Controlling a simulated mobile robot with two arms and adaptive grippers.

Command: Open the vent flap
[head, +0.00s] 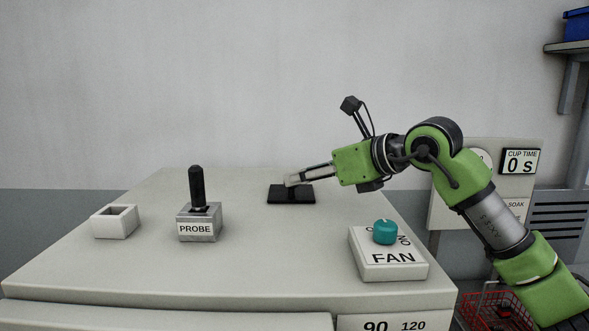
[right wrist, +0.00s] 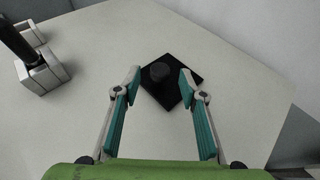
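A black square plate (head: 291,195) lies on the white top at the back right. In the right wrist view it carries a dark round knob (right wrist: 158,72). It may be the vent flap; no label on it is readable. My right gripper (head: 293,180) reaches in from the right, low over the plate. In the right wrist view its two fingers are apart, one on each side of the knob, with gaps showing. My left gripper is not in view.
A grey PROBE block (head: 201,227) with a black upright handle and a white open box (head: 115,221) stand at the left. A FAN box (head: 387,262) with a teal knob (head: 385,232) sits front right. The middle of the top is clear.

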